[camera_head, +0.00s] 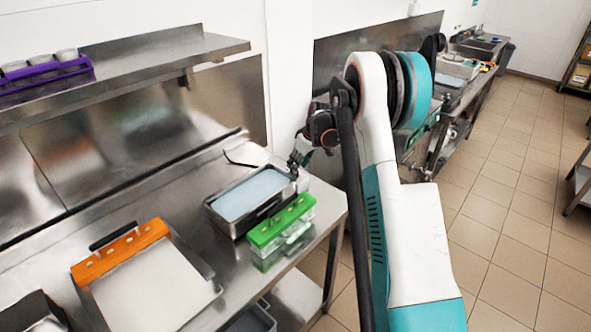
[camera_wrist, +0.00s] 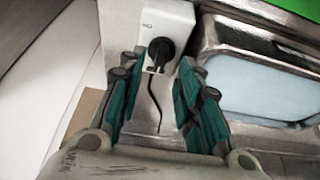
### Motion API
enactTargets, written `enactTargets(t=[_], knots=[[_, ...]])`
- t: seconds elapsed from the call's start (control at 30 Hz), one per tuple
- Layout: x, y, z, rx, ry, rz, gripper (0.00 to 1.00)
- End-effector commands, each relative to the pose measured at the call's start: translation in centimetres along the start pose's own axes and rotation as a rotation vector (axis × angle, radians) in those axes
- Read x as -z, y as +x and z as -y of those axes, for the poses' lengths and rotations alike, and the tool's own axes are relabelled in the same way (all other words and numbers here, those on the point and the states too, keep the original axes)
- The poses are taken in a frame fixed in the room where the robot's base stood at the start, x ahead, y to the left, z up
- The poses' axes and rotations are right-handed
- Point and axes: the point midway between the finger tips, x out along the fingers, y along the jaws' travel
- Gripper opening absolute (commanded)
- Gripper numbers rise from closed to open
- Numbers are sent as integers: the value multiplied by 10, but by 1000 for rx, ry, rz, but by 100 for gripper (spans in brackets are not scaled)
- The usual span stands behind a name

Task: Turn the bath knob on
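The bath (camera_head: 232,227) is a metal tub of pale blue liquid on the steel bench, and its rim also shows at the right of the wrist view (camera_wrist: 208,35). Beside it in the wrist view is a white control box (camera_wrist: 176,18) with a round black knob (camera_wrist: 161,49). My gripper (camera_wrist: 160,62) is open, its teal-lined fingers on either side of the knob in the picture. I cannot tell whether they touch it. In the head view my gripper (camera_head: 299,157) is at the bath's far right corner, and the knob is hidden there.
A green rack (camera_head: 282,222) stands just right of the bath. An orange-topped tray (camera_head: 120,252) lies to the left. A shelf with a purple rack (camera_head: 45,72) hangs above. A thin black cable (camera_wrist: 155,100) runs between my fingers. Tiled floor (camera_head: 500,220) is clear at right.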

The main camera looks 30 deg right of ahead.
Motion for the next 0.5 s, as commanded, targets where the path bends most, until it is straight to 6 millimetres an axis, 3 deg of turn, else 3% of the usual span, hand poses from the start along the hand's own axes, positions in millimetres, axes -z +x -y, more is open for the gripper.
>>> enactTargets(t=[0.2, 0.5], knots=[[0, 28, 0, 0, -1, 0, 32], [0, 35, 0, 0, 0, 0, 32]])
